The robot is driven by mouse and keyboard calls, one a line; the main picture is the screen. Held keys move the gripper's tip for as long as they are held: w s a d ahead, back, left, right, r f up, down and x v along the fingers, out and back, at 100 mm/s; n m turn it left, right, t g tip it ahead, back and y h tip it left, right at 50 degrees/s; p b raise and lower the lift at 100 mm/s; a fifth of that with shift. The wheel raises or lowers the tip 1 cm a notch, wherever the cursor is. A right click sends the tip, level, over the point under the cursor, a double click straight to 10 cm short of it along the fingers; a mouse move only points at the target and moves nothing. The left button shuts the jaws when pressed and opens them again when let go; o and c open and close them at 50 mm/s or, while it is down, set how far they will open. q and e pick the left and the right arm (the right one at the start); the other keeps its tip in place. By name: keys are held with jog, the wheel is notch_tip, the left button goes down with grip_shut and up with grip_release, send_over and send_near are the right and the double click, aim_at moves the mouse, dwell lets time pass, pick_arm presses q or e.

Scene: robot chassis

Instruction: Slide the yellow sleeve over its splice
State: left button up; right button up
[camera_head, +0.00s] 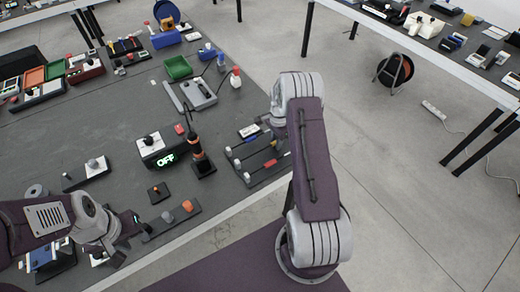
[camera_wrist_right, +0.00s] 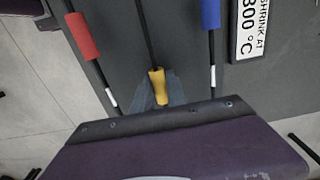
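The yellow sleeve (camera_wrist_right: 158,84) is on the middle black wire (camera_wrist_right: 146,30) in the right wrist view. My right gripper (camera_wrist_right: 158,97) has its grey fingers on both sides of the sleeve and looks shut on it. The middle wire's splice does not show; its lower end is hidden by my gripper. In the head view, the splice board (camera_head: 258,178) lies at the table's right edge, and my right arm hides my right gripper. My left gripper (camera_head: 130,224) is low at the left, small, its fingers unclear.
A red sleeve (camera_wrist_right: 82,36) and blue sleeve (camera_wrist_right: 210,13) sit on the neighbouring wires, above white bands. A "SHRINK AT 300 °C" sign (camera_head: 249,131) lies beyond the board. A black-and-orange tool (camera_head: 197,150) stands left of it, beside a box displaying OFF (camera_head: 166,158).

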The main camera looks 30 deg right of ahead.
jog(key=shift+o, duration=0.9)
notch_tip(320, 180, up, 7)
jog(key=p, duration=0.5)
jog(key=shift+r+p, duration=0.1)
jog(key=shift+p, duration=0.25)
